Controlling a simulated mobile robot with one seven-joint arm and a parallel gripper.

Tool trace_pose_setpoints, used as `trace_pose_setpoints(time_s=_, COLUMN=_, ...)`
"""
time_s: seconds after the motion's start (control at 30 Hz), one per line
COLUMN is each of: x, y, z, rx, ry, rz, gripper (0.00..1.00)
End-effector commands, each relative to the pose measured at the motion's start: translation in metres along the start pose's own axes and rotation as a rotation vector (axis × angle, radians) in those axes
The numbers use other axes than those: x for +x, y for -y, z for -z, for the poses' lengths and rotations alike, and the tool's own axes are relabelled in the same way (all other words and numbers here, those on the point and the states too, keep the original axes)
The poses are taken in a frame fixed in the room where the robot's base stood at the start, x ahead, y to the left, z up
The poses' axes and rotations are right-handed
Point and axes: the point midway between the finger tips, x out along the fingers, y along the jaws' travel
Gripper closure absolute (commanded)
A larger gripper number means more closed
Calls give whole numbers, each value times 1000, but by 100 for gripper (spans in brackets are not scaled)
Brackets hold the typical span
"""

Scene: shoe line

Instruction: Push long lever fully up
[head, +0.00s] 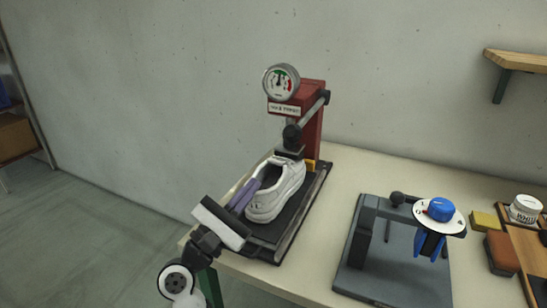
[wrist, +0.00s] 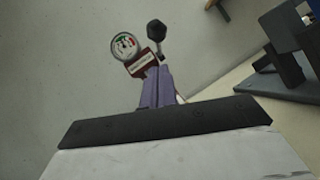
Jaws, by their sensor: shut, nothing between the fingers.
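The long lever (head: 309,115) is a grey rod on the red press (head: 312,130). In the wrist view the knob (wrist: 156,28) shows just beyond the fingertips, on a short visible piece of rod. In the wrist view the gripper (wrist: 156,72) points toward the press. I cannot tell whether it touches the shoe.
A round gauge (head: 281,82) tops the press. The shoe rests on the dark press base (head: 318,190). To the right stands a grey fixture (head: 385,270) with a blue dial (head: 440,209). A white jar (head: 525,208) and small blocks lie farther right. A wall shelf (head: 520,60) is at upper right.

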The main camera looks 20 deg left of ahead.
Motion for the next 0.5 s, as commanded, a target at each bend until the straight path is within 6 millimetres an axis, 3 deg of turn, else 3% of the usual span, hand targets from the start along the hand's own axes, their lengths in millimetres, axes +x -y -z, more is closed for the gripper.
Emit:
trace_pose_setpoints(time_s=0.17, x=17, y=-1, z=-3, rx=-2, ry=2, rz=2, gripper=100)
trace_pose_setpoints(time_s=0.5, x=78, y=-1, z=-4, rx=-2, ry=3, rz=2, gripper=100)
